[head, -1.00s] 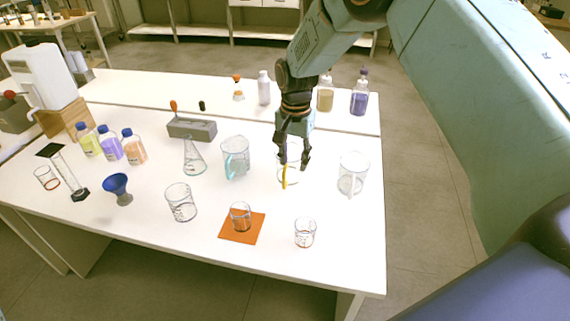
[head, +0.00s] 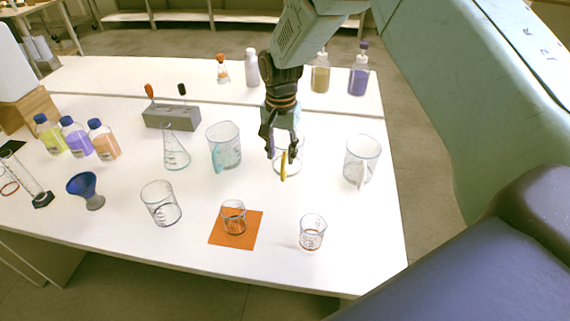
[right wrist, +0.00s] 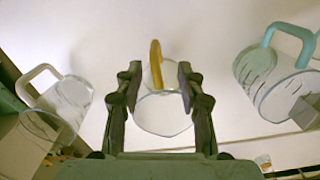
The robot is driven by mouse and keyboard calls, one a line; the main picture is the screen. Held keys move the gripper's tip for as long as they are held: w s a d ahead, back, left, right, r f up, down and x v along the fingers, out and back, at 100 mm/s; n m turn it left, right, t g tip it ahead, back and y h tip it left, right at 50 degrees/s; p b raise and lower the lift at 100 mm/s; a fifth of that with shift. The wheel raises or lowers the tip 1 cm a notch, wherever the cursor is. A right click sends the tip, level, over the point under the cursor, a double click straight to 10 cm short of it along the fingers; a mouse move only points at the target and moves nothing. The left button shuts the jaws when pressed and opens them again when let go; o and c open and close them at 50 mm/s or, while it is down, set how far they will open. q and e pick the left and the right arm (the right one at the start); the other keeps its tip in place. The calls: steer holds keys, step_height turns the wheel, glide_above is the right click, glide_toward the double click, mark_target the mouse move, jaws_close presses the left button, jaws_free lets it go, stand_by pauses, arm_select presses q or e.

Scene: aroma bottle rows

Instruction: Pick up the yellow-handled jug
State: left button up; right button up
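The yellow-handled jug (head: 284,168) is a clear vessel standing on the white table, right of centre in the head view. Its upper part is partly hidden by my right gripper (head: 281,154), which points down over it. In the right wrist view the jug (right wrist: 163,115) lies between the two fingers of the gripper (right wrist: 158,73). Its yellow handle shows between the fingertips, with a gap on each side, so the gripper looks open around it. My left gripper is not in view.
A jug with a turquoise handle (head: 224,147) stands to the left, and a jug with a pale handle (head: 361,160) to the right. A small beaker (head: 312,234) and an orange mat (head: 247,239) with another beaker are in front. Bottles (head: 359,78) stand behind.

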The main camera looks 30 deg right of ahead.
mark_target(282, 179)
steer(key=shift+s+a+f+b, duration=0.1)
steer(key=shift+s+f+b, duration=0.15)
steer(key=shift+f, duration=0.25)
steer(key=shift+s+a+b, duration=0.2)
steer(key=shift+b, duration=0.15)
steer(key=f, duration=0.3)
steer(key=shift+w+d, duration=0.15)
steer(key=shift+w, duration=0.15)
steer(key=shift+s+f, duration=0.2)
steer(key=shift+f, duration=0.2)
steer(key=f, duration=0.3)
steer(key=f+b, duration=0.1)
steer(key=shift+s+f, duration=0.15)
steer(key=shift+s, duration=0.15)
steer(key=shift+w+f, duration=0.1)
steer(key=shift+f, duration=0.05)
steer(key=shift+s+r, duration=0.2)
steer(key=shift+r, duration=0.05)
steer(key=c, duration=0.4)
steer(key=shift+w+f, duration=0.15)
steer(key=shift+w, duration=0.05)
jaws_close()
steer(key=shift+s, duration=0.1)
